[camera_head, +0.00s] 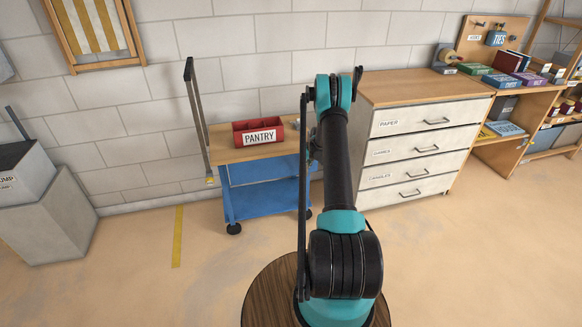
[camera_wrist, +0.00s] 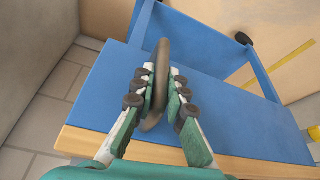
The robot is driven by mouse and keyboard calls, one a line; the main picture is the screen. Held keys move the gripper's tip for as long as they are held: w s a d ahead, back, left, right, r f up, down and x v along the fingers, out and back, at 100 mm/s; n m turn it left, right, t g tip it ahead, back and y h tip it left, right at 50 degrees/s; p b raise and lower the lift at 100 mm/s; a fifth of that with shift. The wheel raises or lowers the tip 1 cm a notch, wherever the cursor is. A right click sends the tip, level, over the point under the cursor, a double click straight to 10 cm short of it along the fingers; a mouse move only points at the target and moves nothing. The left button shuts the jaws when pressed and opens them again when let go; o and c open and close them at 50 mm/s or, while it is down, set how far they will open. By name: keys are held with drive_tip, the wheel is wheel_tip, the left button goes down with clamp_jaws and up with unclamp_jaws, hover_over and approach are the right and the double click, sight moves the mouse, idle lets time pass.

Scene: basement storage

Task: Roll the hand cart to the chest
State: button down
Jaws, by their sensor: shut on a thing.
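The hand cart (camera_head: 262,190) is blue with a wooden top and dark wheels, and stands against the wall left of the chest. The chest (camera_head: 405,152) is pale with a wooden top and several labelled drawers, all shut. My arm hides the cart's right end and much of the space between the two. In the wrist view my gripper (camera_wrist: 160,84) is shut on a dark, curved handle bar (camera_wrist: 163,52), over the cart's blue side panel (camera_wrist: 215,88) and wooden edge (camera_wrist: 245,165). In the head view my gripper is mostly hidden at the cart's right end.
A red PANTRY box (camera_head: 258,132) sits on the cart's top. A tall dark frame (camera_head: 197,110) rises at the cart's left end. A grey block (camera_head: 50,215) stands at the far left, and a shelf bench (camera_head: 500,100) right of the chest. The floor in front is clear.

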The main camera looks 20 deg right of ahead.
drive_tip(key=d, duration=1.2)
drive_tip(key=shift+d, duration=0.4)
drive_tip(key=c, duration=1.5)
unclamp_jaws()
drive_tip(key=shift+d, duration=0.15)
drive_tip(key=shift+c, duration=0.2)
drive_tip(key=v, duration=1.2)
